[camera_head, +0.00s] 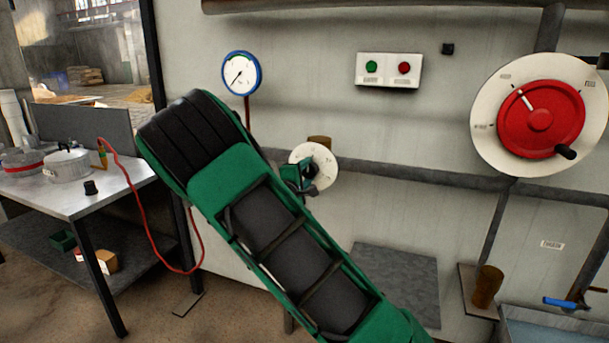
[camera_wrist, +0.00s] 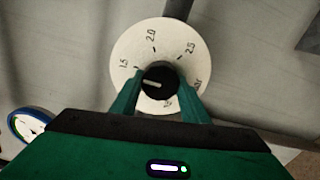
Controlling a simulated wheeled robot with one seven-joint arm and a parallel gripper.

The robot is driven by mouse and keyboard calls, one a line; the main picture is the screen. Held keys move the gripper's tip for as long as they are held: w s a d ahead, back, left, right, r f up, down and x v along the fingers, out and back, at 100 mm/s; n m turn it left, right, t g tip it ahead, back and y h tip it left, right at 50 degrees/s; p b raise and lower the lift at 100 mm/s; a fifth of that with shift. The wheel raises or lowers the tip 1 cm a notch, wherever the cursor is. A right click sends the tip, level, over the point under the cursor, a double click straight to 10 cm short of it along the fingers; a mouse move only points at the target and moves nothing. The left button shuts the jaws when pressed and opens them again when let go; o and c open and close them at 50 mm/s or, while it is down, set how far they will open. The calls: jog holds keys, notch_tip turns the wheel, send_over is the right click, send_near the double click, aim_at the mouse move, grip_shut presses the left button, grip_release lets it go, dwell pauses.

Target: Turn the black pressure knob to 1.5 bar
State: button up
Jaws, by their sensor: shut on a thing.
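The black pressure knob (camera_wrist: 158,82) sits at the centre of a round white dial (camera_wrist: 130,45) in the wrist view. My gripper (camera_wrist: 159,86) has one green finger on each side of the knob and is shut on it. The knob's white line points left, a little below the tick beside the "1.5" label. The labels 2.0 and 2.5 show along the top and right; the lower labels are partly hidden by a finger. In the head view the dial (camera_head: 323,158) is on the wall, and my gripper (camera_head: 304,173) covers most of the knob.
A blue-rimmed gauge (camera_head: 241,73) hangs above left, its needle pointing lower left. A panel (camera_head: 388,71) with green and red buttons is above right. A large red wheel (camera_head: 540,119) is at the right. A metal table (camera_head: 110,187) with pots stands at the left.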

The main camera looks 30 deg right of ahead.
jog(key=shift+s+d+f, duration=0.1)
jog(key=shift+s+f, duration=0.05)
jog(key=shift+f, duration=0.05)
jog(key=o, duration=1.1)
jog(key=shift+c, duration=0.2)
jog(key=shift+r, duration=0.1)
jog(key=v, duration=1)
jog(key=shift+a, duration=0.35)
jog(key=shift+s+d, duration=0.1)
jog(key=shift+s, duration=0.1)
